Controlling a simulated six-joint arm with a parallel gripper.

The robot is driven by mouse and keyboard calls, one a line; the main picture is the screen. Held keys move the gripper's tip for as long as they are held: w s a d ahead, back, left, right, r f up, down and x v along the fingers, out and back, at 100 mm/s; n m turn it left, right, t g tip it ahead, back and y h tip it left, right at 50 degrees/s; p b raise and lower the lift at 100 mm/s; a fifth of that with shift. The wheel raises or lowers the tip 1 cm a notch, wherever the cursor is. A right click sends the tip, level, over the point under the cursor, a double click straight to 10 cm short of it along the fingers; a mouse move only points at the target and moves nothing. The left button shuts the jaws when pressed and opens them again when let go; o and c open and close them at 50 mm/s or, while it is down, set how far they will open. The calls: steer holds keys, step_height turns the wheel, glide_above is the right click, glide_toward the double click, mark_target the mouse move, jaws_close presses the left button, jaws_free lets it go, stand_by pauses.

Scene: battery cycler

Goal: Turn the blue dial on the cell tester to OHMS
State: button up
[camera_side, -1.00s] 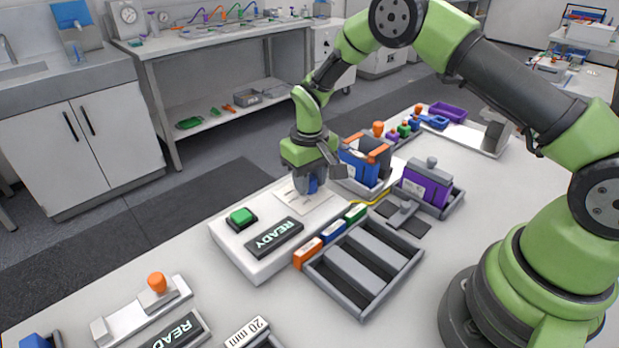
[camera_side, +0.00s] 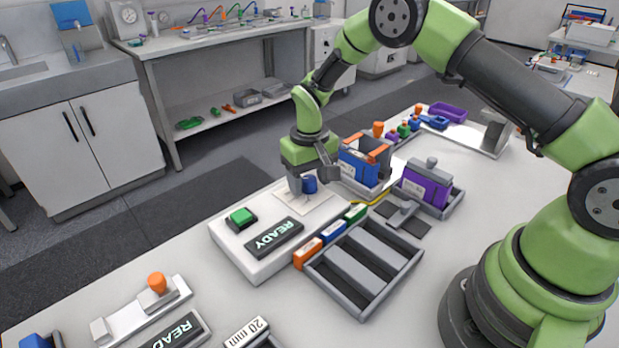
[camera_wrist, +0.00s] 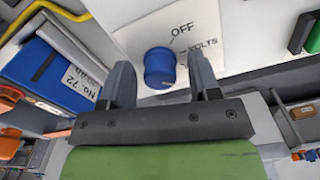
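The blue dial (camera_side: 309,184) stands on the white label plate of the cell tester (camera_side: 252,254). In the wrist view the dial (camera_wrist: 160,68) sits between the two fingers of my gripper (camera_wrist: 162,82), with a gap on each side. My gripper (camera_side: 310,178) is open, pointing down around the dial. The words OFF and VOLTS show on the plate beside the dial; OHMS is not visible. I cannot tell which mark the dial points at. The tester also carries a green button (camera_side: 241,217) and a READY display (camera_side: 273,237).
A blue battery with orange ends (camera_side: 358,170) stands close to the right of my gripper. A yellow cable (camera_side: 373,200) runs nearby.

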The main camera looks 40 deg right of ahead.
step_height(320, 180, up, 10)
steer(key=shift+f, duration=0.1)
stand_by(0.5)
step_height(320, 180, up, 8)
steer(key=t, duration=0.2)
glide_above(310, 178)
steer(key=s, duration=0.3)
steer(key=s+a+r+t+y, duration=0.1)
steer(key=s+r, duration=0.6)
steer(key=s+a+r+m+t+y, duration=0.1)
steer(key=s+t, duration=0.3)
steer(key=s, duration=1)
steer(key=shift+s+r, duration=0.2)
steer(key=shift+r, duration=0.3)
